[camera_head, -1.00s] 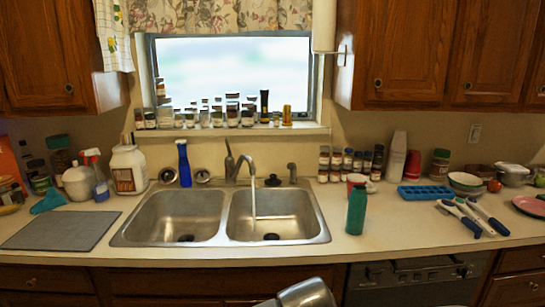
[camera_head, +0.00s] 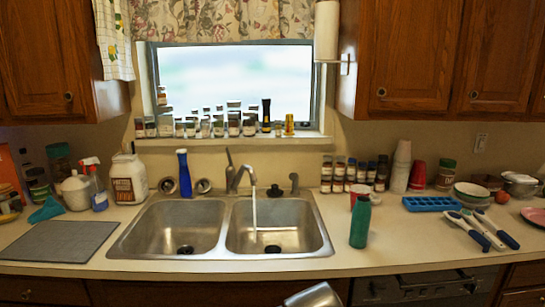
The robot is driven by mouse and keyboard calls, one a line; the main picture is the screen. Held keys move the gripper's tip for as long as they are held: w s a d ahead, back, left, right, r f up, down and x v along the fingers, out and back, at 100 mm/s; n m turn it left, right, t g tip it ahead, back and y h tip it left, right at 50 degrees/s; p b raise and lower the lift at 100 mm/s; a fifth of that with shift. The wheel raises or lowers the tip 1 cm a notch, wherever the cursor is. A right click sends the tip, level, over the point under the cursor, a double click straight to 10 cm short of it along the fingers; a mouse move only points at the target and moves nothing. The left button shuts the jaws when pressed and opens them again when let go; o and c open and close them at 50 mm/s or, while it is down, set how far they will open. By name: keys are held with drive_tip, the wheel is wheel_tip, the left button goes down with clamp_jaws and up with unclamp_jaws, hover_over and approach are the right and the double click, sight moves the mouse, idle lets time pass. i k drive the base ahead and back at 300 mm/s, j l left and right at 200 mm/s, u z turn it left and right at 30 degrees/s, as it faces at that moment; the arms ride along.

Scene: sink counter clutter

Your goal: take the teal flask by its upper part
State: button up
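The teal flask (camera_head: 360,224) stands upright on the counter, just right of the right sink basin and close to the front edge. It is a slim cylinder, and its upper part looks slightly narrower. Nothing covers it from this view. A grey metallic part of my arm (camera_head: 314,297) shows at the bottom edge, below and left of the flask and apart from it in the picture. My gripper's fingers do not show.
A white-and-red cup (camera_head: 360,190) stands close behind the flask. Spice jars (camera_head: 327,174) line the wall behind. A blue ice tray (camera_head: 432,204) and utensils (camera_head: 480,230) lie to the right. The double sink (camera_head: 225,245) is left, its tap running.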

sight(362, 212)
drive_tip(key=i+l+u, duration=0.15)
drive_tip(key=l+u, duration=0.25)
drive_tip(key=l, duration=0.2)
drive_tip(key=l+u, duration=0.4)
drive_tip(key=l, duration=0.2)
drive_tip(key=l+u, duration=0.35)
drive_tip(key=l, duration=0.3)
